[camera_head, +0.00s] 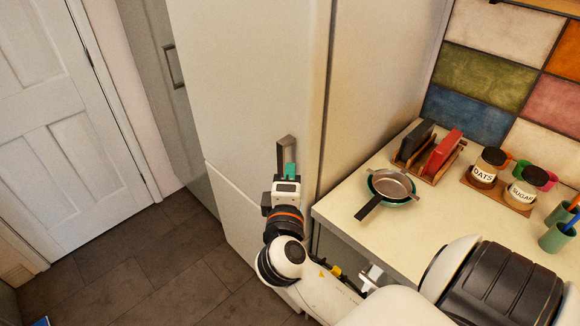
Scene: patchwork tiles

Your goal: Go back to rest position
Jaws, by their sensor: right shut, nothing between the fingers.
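My right arm comes in from the bottom right, across the front of the counter. My left gripper is not in view.
A white door (75,130) stands left. The tiled floor (130,265) is mostly clear.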

